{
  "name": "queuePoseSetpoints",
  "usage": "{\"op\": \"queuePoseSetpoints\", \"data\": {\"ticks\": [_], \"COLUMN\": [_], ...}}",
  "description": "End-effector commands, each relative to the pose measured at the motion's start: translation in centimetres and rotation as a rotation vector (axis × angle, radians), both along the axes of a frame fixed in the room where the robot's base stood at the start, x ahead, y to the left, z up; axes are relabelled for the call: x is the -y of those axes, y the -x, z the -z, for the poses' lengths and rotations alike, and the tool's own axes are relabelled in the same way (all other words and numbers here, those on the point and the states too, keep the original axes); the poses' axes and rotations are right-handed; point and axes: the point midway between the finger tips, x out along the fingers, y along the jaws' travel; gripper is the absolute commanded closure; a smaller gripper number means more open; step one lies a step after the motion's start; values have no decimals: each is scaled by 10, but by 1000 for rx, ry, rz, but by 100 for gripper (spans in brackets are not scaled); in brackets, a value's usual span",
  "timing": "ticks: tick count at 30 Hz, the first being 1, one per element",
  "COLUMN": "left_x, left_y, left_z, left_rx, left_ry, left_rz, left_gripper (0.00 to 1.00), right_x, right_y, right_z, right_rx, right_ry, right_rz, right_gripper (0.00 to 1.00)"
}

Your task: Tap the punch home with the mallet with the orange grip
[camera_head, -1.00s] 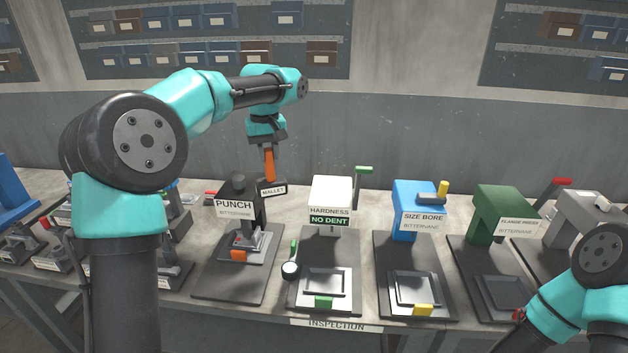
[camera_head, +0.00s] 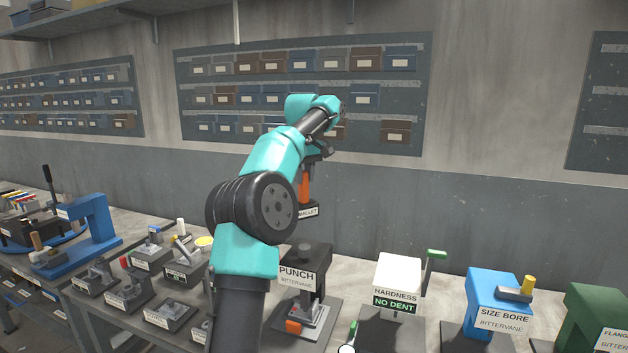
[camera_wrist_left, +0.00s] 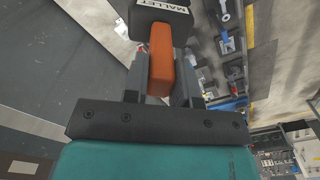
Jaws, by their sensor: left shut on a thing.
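My left gripper (camera_head: 309,172) is shut on the orange grip of the mallet (camera_head: 308,210). The mallet hangs head down, its dark head with a white MALLET label at the lower end, above and slightly behind the black punch (camera_head: 301,272) station. In the left wrist view, the orange grip (camera_wrist_left: 161,60) sits between the fingers of my left gripper (camera_wrist_left: 160,85), and the labelled head is at the top edge. A dark round knob (camera_head: 305,249) tops the punch station. An orange block (camera_head: 293,327) is at its base. My right gripper is out of view.
Right of the punch stand the white hardness tester (camera_head: 398,272), reading NO DENT, the blue size bore station (camera_head: 497,290) and a green press (camera_head: 596,310). Several small fixtures and a blue press (camera_head: 90,232) stand to the left. Labelled bins line the wall behind.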

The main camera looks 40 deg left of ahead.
Motion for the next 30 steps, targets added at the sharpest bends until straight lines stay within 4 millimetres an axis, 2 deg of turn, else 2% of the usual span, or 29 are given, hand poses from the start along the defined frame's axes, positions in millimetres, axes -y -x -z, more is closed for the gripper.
{"op": "queuePoseSetpoints", "data": {"ticks": [11, 25, 30], "left_x": [1, 1, 1], "left_y": [0, 0, 0], "left_z": [7, 48, 52], "left_rx": [-1, -1, 0], "left_ry": [0, 0, 0], "left_rz": [2, 2, 2], "left_gripper": [100, 100, 100], "right_x": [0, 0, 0], "right_y": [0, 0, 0], "right_z": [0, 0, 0], "right_rx": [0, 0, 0], "right_ry": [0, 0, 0], "right_rz": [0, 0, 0], "right_gripper": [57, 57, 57]}}
